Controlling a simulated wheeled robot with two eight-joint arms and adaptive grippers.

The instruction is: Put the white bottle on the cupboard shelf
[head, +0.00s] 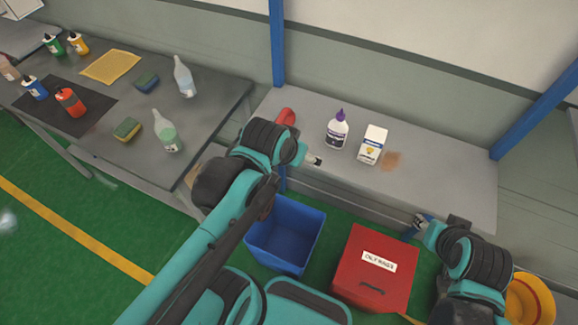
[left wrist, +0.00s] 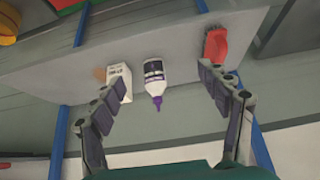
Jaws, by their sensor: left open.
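The white bottle (head: 337,131) has a purple cap and a dark label. It stands upright on a grey shelf-like surface (head: 450,185) along the wall. My left gripper (head: 314,159) is near it, on its left and front side, apart from it. In the left wrist view the bottle (left wrist: 153,80) appears cap-down, framed between the widely spread, empty fingers of the left gripper (left wrist: 163,76). My right gripper (head: 419,227) is low at the front edge of the grey surface; its finger opening is too small to make out. I cannot identify a cupboard.
A white carton (head: 372,145) stands just right of the bottle, by a brown patch (head: 392,161). A red object (head: 287,117) lies left of it. A blue bin (head: 285,232) and red box (head: 376,275) are below. A table (head: 215,85) with several bottles is at left.

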